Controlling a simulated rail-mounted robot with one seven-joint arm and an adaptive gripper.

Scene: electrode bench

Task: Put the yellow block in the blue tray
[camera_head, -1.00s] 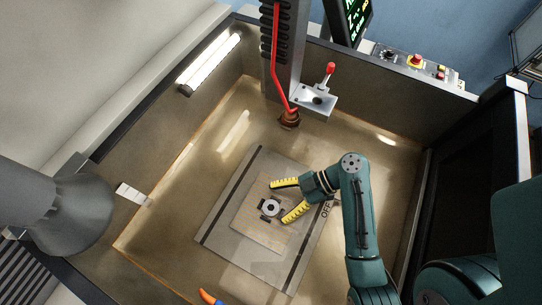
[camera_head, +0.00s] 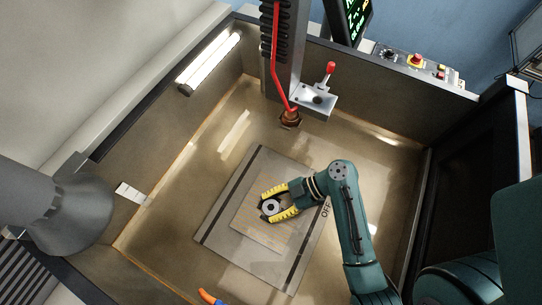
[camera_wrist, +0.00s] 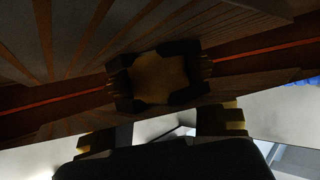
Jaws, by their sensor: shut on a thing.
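I see no yellow block and no blue tray in these frames.
The grey plate (camera_head: 226,226) lies on the tank floor, enclosed by walls. A copper-coloured electrode head (camera_head: 290,118) hangs above the plate's far side, with a red cable. An orange and blue item (camera_head: 209,297) is at the bottom edge. The floor to the left is clear.

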